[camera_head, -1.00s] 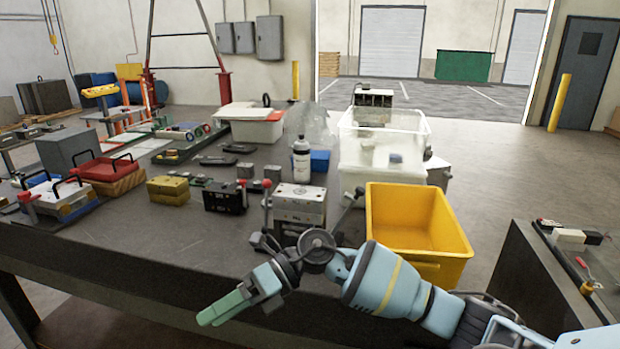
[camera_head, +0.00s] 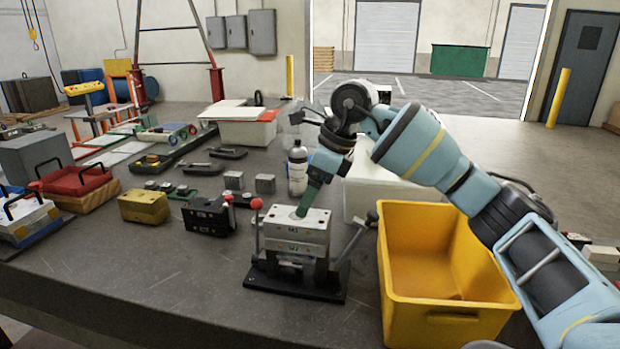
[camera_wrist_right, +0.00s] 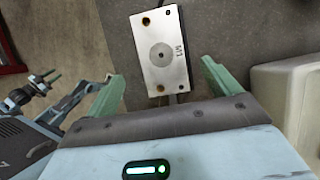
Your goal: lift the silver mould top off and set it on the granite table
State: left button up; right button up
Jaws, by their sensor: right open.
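The silver mould top (camera_head: 312,221) is the upper block of a stacked mould on a black base plate (camera_head: 290,284), near the front of the granite table. It appears seated on the block below. In the right wrist view the silver mould top (camera_wrist_right: 163,52) shows from above, with a round centre mark and corner holes. My right gripper (camera_head: 304,210) points down over it in the head view. In the right wrist view my right gripper (camera_wrist_right: 164,85) is open, with nothing held between its fingers; contact cannot be told. My left gripper is out of view.
A yellow bin (camera_head: 440,295) stands right of the mould, with a white bin (camera_head: 365,195) behind. The table's front-left surface (camera_head: 150,275) is clear.

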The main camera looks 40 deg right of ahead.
aim_at(290, 214)
jog(key=shift+w+d, duration=0.2)
jog(key=shift+s+a, duration=0.15)
jog(key=shift+a+f, duration=0.15)
jog(key=shift+f, duration=0.1)
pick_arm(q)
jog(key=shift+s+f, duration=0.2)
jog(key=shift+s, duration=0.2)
pick_arm(e)
jog(key=shift+x, duration=3.55)
